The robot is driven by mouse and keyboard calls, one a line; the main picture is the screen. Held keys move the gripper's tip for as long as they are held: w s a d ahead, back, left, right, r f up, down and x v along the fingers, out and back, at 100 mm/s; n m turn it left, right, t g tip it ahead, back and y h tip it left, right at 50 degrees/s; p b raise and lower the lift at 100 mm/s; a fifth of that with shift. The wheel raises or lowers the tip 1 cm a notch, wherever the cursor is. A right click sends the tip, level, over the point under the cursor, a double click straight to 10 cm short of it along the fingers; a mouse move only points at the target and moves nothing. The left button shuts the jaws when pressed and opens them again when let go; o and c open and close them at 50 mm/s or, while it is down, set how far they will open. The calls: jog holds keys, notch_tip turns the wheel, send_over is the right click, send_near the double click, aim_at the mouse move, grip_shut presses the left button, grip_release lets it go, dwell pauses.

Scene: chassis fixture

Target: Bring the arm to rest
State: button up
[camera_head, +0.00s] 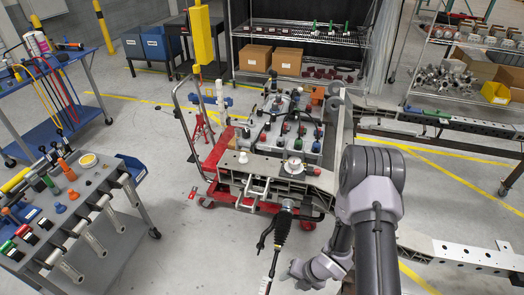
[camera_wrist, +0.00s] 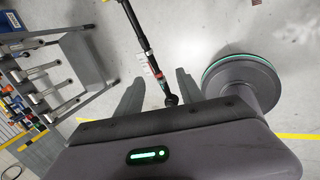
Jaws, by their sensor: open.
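My arm, grey and purple, reaches down at the lower right of the head view. My gripper (camera_head: 299,271) is at its end, low in the picture and pointing left. It is open, and I see nothing held in it. A long black tool (camera_head: 282,229) with a thick ridged part stands just left of my gripper in the head view. A dark rod with red and green marks (camera_wrist: 145,50) crosses the upper middle of the wrist view. I cannot tell whether my gripper touches either.
A red wheeled cart (camera_head: 216,151) with a fixture stands ahead. A grey tool cart (camera_head: 85,190) is at left, with a blue bench (camera_head: 50,130) behind it. Shelves (camera_head: 300,38) line the back. Long metal rails (camera_head: 450,122) extend right. Open floor (camera_head: 165,225) lies between the carts.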

jog(key=w+d+r+m+t+h+b, duration=0.1)
jog(key=w+d+r+m+h+b, duration=0.25)
jog(key=r+m, duration=0.45)
jog(key=w+d+r+m+t+h+b, duration=0.15)
jog(key=w+d+r+m, duration=0.35)
jog(key=r, duration=0.6)
jog(key=s+a+r+m+b, duration=0.3)
jog(key=s+r+m, duration=0.3)
jog(key=m, duration=0.2)
jog(key=s+a+r+m+b, duration=0.2)
jog(key=s+r+m+b, duration=0.1)
jog(key=s+r+m, duration=0.35)
jog(key=s+a+r+m+y+b, duration=0.1)
jog(key=s+a+r+m+y, duration=0.1)
jog(key=s+a+m, duration=0.5)
jog(key=shift+s+r+m+t+y, duration=0.25)
jog(key=shift+s+m+t+y, duration=0.2)
jog(key=shift+s, duration=0.7)
